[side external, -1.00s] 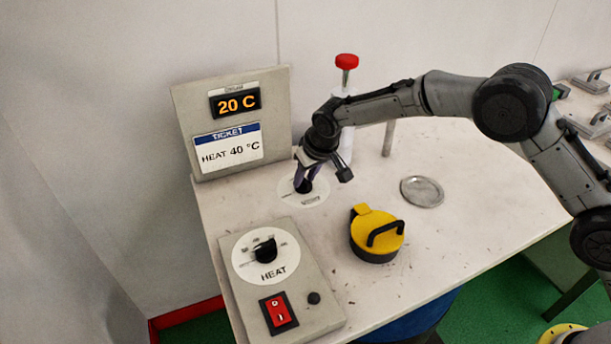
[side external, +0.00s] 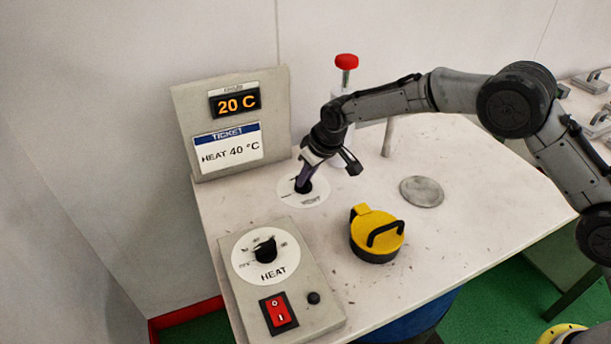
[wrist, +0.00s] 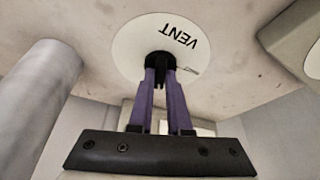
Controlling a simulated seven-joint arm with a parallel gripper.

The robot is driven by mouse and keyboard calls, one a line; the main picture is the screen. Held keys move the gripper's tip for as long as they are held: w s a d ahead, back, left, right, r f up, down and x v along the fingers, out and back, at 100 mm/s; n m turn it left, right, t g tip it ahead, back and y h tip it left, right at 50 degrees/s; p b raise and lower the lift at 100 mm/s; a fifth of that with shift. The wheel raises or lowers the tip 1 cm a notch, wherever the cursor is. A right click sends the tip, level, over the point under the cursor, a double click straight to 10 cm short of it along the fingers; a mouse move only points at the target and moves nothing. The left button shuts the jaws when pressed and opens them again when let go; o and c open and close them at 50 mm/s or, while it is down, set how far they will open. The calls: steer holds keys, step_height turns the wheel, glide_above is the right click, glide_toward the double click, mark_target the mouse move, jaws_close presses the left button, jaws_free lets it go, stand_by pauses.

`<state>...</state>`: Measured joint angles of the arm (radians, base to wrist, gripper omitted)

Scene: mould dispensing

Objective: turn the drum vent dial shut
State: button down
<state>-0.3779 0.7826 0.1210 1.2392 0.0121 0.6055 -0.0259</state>
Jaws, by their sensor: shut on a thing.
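The vent dial is a black knob (wrist: 160,62) on a white round plate marked VENT (wrist: 177,32), set in the bench top. In the side view the plate (side external: 316,199) lies behind the heat box, and the knob (side external: 304,187) is mostly hidden by my fingers. My gripper (side external: 304,182) reaches down to it at a tilt. In the wrist view its two purple fingers (wrist: 160,75) are shut on the knob, one on each side. The knob's pointer setting cannot be read.
A heat box with a black HEAT dial (side external: 265,250) and red switch (side external: 278,311) stands at the front left. A yellow lid with a black handle (side external: 376,232) and a grey disc (side external: 422,192) lie to the right. A display panel (side external: 235,122) reads 20 C; its ticket reads HEAT 40 °C. A red-topped post (side external: 346,62) stands behind my arm.

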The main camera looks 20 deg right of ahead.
steer(key=n, duration=0.2)
steer(key=n+g+y, duration=0.1)
steer(key=n, duration=0.1)
steer(key=n+y, duration=0.1)
steer(key=n, duration=0.1)
steer(key=shift+w+d, duration=0.15)
steer(key=shift+d, duration=0.1)
steer(key=n+g, duration=0.1)
steer(key=n, duration=0.2)
steer(key=n+g, duration=0.1)
steer(key=n, duration=0.2)
steer(key=shift+w+g+y, duration=0.2)
steer(key=shift+g+y, duration=0.1)
steer(key=shift+n, duration=0.3)
steer(key=shift+d, duration=0.1)
steer(key=c, duration=0.9)
jaws_free()
steer(key=shift+o, duration=0.2)
steer(key=v, duration=1.3)
steer(key=shift+d+r, duration=0.15)
steer(key=shift+r, duration=0.25)
